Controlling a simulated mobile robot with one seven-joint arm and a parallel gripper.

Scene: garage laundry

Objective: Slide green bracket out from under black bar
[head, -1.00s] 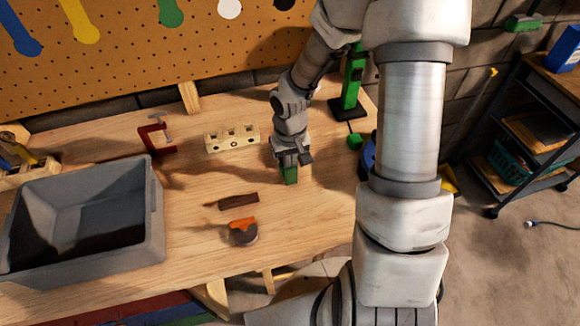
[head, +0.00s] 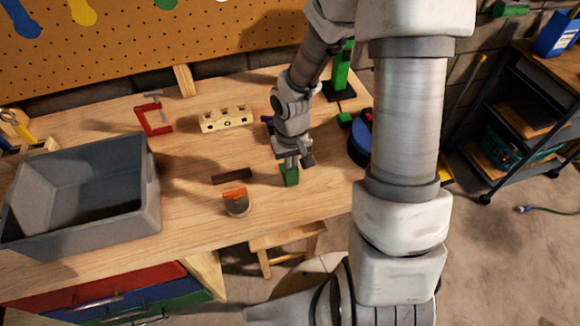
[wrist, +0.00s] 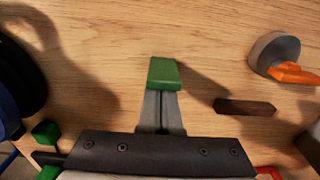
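A small green block (head: 289,175), apparently the bracket, sits at the tips of my gripper (head: 290,161) on the right part of the workbench. In the wrist view the two fingers are close together, shut on the green block (wrist: 164,73). I cannot tell whether it touches the wood or hangs just above it. The only loose bar is a dark brown one (head: 231,176), lying on the bench left of the block and apart from it. It also shows in the wrist view (wrist: 245,107). Nothing lies over the green block.
An orange-and-grey round item (head: 236,202) lies in front of the bar. A grey bin (head: 150,190) stands left. A pale block with holes (head: 226,119) and a red clamp (head: 153,117) are behind. A green post (head: 341,72) and blue round item (head: 359,150) stand right.

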